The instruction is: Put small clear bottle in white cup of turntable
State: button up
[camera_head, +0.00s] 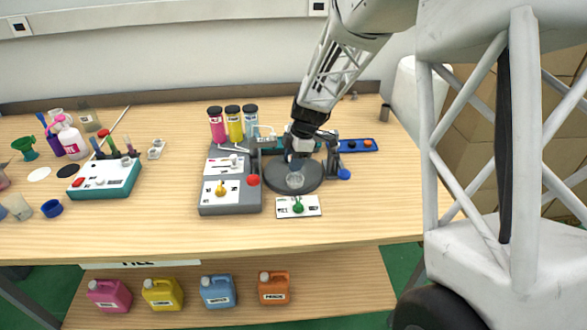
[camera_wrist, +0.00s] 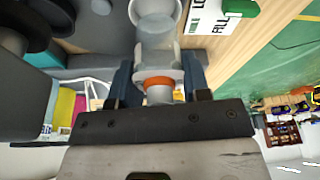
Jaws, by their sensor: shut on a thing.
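The turntable (camera_head: 278,184) is a dark round disc at the front middle of the table. A whitish translucent cup (camera_head: 295,180) stands on it, and a pale cup shape also shows at the top of the wrist view (camera_wrist: 155,22). My gripper (camera_head: 296,160) is low over the turntable, just behind that cup. In the wrist view its blue fingers (camera_wrist: 160,75) are shut on a small clear bottle (camera_wrist: 157,58) with an orange band. The cup and bottle overlap in the wrist view, so I cannot tell whether they touch.
A grey control box (camera_head: 230,208) with a red and a yellow knob stands left of the turntable. A small card with a green knob (camera_head: 298,208) lies in front. Pink, yellow and blue bottles (camera_head: 234,123) stand behind the box. Open table lies at the right.

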dwell(0.3)
jog(key=shift+f, duration=1.8)
jog(key=shift+f, duration=0.15)
jog(key=o, duration=0.9)
jog(key=v, duration=1.2)
jog(key=shift+a, duration=0.1)
jog(key=shift+s+r, duration=0.1)
jog(key=shift+r, duration=0.2)
